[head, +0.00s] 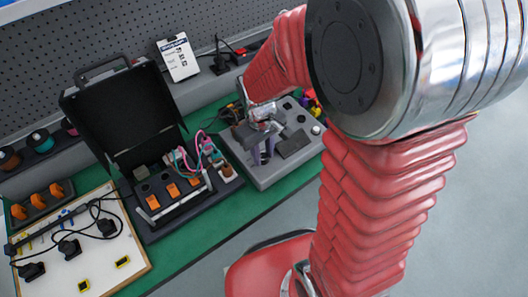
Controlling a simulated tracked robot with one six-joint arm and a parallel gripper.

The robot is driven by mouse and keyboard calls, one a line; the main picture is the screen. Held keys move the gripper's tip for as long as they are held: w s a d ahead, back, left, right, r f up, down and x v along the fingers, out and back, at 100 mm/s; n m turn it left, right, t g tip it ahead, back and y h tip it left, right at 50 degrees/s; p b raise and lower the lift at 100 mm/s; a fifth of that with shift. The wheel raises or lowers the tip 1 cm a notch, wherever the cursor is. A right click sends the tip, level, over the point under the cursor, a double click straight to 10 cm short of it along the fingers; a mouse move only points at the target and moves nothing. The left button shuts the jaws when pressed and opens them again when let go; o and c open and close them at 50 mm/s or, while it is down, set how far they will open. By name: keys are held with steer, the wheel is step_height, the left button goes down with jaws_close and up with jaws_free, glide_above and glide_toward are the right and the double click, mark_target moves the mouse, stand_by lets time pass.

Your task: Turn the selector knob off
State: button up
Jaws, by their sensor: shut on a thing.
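A grey control panel box (262,181) lies on the green bench top. My gripper (262,157) points down over the left part of its top, its fingers reaching the panel. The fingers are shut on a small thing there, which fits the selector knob. The knob itself is hidden by the fingers, so its turn position cannot be told. A dark plate (294,144) and a small white round part (316,130) show on the panel to the right of the gripper.
An open black case (122,105) with orange parts and pink wires stands left of the panel. A white board (62,272) with black plugs and cables lies at the lower left. A clipboard (178,58) leans at the back. My arm covers the right side.

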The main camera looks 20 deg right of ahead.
mark_target(262, 158)
steer(key=shift+w+r+n, duration=0.1)
steer(key=shift+w+n, duration=0.15)
steer(key=shift+n, duration=0.85)
steer(key=o, duration=0.7)
steer(key=shift+c, duration=0.2)
steer(key=o, duration=0.4)
steer(key=shift+s, duration=0.15)
steer(key=r, duration=1.3)
steer(key=shift+s+a+r, duration=0.2)
steer(key=shift+a+r, duration=0.05)
steer(key=shift+r, duration=0.05)
